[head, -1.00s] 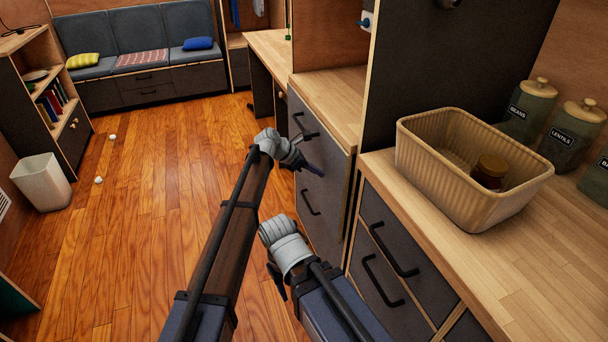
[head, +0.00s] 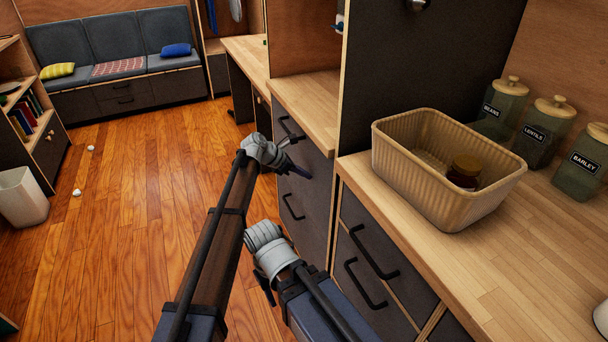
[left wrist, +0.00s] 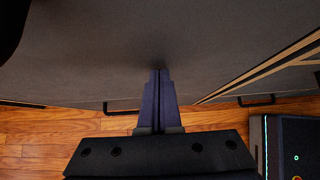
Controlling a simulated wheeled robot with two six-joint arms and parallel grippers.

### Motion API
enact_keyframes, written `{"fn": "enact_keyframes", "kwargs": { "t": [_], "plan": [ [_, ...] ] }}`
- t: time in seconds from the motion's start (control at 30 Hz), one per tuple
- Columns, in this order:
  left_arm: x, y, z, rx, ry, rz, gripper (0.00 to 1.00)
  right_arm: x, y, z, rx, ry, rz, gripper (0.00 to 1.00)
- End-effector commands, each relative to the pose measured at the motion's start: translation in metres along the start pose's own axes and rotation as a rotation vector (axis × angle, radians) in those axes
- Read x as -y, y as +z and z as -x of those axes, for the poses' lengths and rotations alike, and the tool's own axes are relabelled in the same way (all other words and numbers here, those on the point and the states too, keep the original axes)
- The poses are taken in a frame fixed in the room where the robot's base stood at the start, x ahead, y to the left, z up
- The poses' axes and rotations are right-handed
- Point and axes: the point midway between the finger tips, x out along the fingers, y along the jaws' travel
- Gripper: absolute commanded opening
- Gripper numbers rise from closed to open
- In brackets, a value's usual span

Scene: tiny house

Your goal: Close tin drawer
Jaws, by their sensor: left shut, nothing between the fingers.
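The grey drawer unit under the wooden counter has an upper drawer front (head: 309,150) with a black handle and a lower drawer front (head: 303,225). Which one is the tin drawer I cannot tell; no label shows. Both fronts look about flush with the unit, with no open gap visible. My left gripper (head: 303,173) is shut and empty, its dark tips at the drawer fronts below the upper handle. In the left wrist view the shut fingers (left wrist: 159,75) point at a grey panel (left wrist: 90,60); contact is unclear.
A ribbed basket (head: 400,170) with a jar (head: 464,172) stands on the right counter (head: 480,250), near several labelled canisters (head: 585,163). More drawers (head: 365,270) with black handles lie below. The wooden floor (head: 120,230) at left is mostly clear, with a white bin (head: 22,197).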

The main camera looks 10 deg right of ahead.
Motion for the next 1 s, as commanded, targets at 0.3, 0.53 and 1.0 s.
{"fn": "enact_keyframes", "kwargs": {
  "t": [0.3,0.53,1.0],
  "plan": [
    [0.002,-0.02,0.06,-0.005,0.0,0.002,0.0,-0.003,0.002,0.028,0.0,0.0,0.0,0.5],
    [0.001,-0.022,0.101,-0.007,0.0,0.002,0.0,-0.005,0.003,0.056,0.0,0.0,0.0,0.5],
    [0.001,-0.026,0.126,-0.007,-0.001,0.0,0.0,-0.007,0.004,0.071,0.0,0.0,0.0,0.5]
  ]
}}
